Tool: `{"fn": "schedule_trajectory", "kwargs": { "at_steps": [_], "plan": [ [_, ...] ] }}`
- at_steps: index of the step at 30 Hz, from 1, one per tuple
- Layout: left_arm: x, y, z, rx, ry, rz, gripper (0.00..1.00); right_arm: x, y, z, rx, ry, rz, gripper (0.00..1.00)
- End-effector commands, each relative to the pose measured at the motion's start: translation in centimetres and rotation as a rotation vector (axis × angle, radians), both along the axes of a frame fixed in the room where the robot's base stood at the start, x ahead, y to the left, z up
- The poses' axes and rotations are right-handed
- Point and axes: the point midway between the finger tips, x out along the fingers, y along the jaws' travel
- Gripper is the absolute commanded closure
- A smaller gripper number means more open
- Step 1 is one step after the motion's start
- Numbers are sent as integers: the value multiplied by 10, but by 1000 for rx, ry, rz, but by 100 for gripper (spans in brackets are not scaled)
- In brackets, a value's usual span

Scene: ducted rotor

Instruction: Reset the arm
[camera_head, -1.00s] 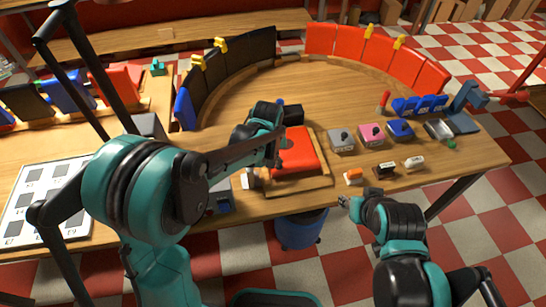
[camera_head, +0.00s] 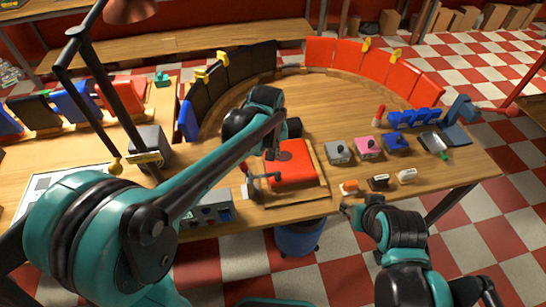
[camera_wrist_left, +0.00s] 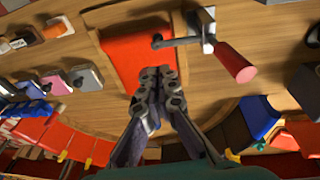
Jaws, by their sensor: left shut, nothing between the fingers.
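My left arm reaches from the lower left across the table. Its wrist is above the far-left side of a red panel (camera_head: 291,171) on a wooden board. In the left wrist view my left gripper (camera_wrist_left: 158,78) is shut and empty, its fingertips in front of the panel's edge (camera_wrist_left: 138,55). In the head view its fingers are mostly hidden by the arm. A lever with a red handle (camera_wrist_left: 235,65) stands beside the panel, apart from the fingers. My right gripper (camera_head: 346,204) is off the table's front edge, too small to tell its opening.
Black panels (camera_head: 237,75) and red panels (camera_head: 363,59) form an arc at the back. Grey (camera_head: 338,152), pink (camera_head: 368,147) and blue (camera_head: 397,143) boxes stand right of the board. A lamp stand (camera_head: 105,95) rises at left. The table's middle is clear.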

Motion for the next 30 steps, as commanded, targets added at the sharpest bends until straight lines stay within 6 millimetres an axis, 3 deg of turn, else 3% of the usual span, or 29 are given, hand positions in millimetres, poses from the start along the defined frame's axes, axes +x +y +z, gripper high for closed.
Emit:
{"fn": "schedule_trajectory", "kwargs": {
  "at_steps": [5,22,26,30],
  "plan": [
    [-2,-1,11,0,0,0,100,0,0,2,0,0,0,60],
    [-5,3,11,0,-5,-3,100,0,0,0,0,0,0,60],
    [-23,21,13,2,-44,-24,100,0,0,-12,0,0,0,60],
    [-61,54,10,14,-123,-76,100,0,0,-33,0,0,0,60]
  ]
}}
